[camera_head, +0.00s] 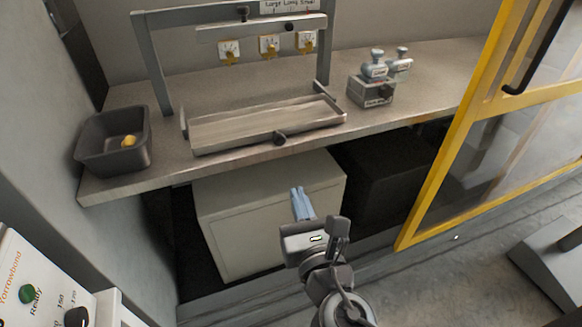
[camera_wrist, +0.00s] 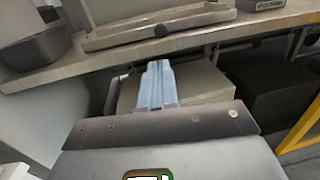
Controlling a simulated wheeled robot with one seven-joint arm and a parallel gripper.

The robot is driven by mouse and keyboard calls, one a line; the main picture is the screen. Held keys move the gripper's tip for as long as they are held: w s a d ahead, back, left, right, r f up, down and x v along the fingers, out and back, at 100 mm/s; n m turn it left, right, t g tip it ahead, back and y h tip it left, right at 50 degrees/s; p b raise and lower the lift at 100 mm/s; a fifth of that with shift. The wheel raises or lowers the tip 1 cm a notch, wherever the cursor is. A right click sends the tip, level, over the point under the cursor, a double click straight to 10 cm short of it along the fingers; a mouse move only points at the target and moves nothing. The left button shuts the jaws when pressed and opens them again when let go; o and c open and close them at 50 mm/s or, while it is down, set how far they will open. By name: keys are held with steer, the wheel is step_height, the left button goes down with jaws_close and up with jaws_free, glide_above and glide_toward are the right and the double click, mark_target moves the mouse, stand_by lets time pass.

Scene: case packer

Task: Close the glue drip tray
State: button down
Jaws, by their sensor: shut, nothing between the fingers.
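A shallow grey metal tray (camera_head: 225,133) with a dark round knob (camera_head: 279,138) on its front side is at the bench top, in front of the upright metal frame. I take it to be the glue drip tray; it seems to stick out forward from the frame. Its front side and knob also show at the top of the wrist view (camera_wrist: 120,40). My gripper (camera_head: 300,190) is below the bench edge, in front of the pale cabinet and apart from the tray. Its light-blue fingers (camera_wrist: 157,65) are together with nothing between them.
A dark bin (camera_head: 95,155) with a yellow item stands at the bench's left end. A small grey box (camera_head: 372,92) with bottle-like tops is right of the tray. A pale cabinet (camera_head: 240,240) is under the bench. A yellow-framed door (camera_head: 425,205) stands at right.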

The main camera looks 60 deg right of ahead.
steer(key=p, duration=0.3)
glide_toward(276, 144)
steer(key=x, duration=0.5)
steer(key=shift+s+d+r, duration=0.15)
steer(key=shift+d+r, duration=0.05)
steer(key=shift+d, duration=0.2)
steer(key=shift+x, duration=0.75)
steer(key=shift+w+a+p+x, duration=0.15)
steer(key=shift+p+x, duration=0.2)
steer(key=shift+x, duration=0.8)
steer(key=shift+w+a+p+x, duration=0.15)
steer(key=shift+p+x, duration=0.15)
steer(key=shift+x, duration=0.8)
steer(key=shift+f, duration=0.1)
